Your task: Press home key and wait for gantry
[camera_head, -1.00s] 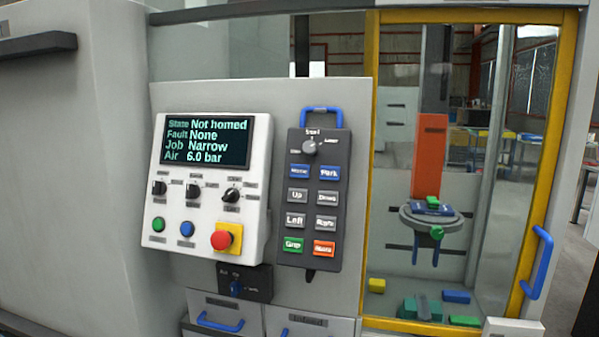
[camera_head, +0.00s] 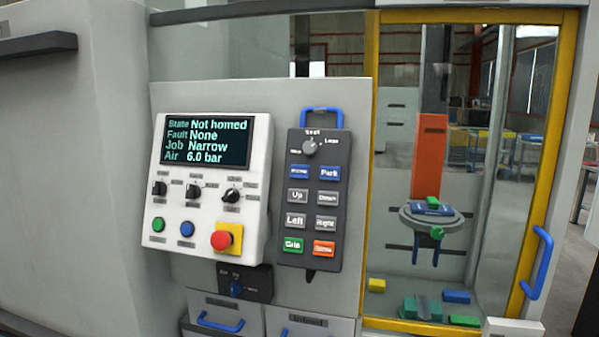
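The dark key pendant (camera_head: 313,200) hangs on the grey panel by a blue handle. Its blue home key (camera_head: 299,172) is at the upper left, beside the blue Park key (camera_head: 329,173); the home lettering is blurred. The display (camera_head: 207,141) reads State Not homed, Fault None, Job Narrow, Air 6.0 bar. The gantry (camera_head: 432,165), an orange column over a round grey plate with blue and green pieces, stands behind the yellow-framed window. Neither of my grippers shows in the head view.
A red emergency button (camera_head: 222,240) on a yellow base, knobs, and green and blue buttons sit below the display. The yellow-framed door (camera_head: 544,170) has a blue handle (camera_head: 537,263). Coloured blocks (camera_head: 457,297) lie at the cell's bottom. Drawers are below the panel.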

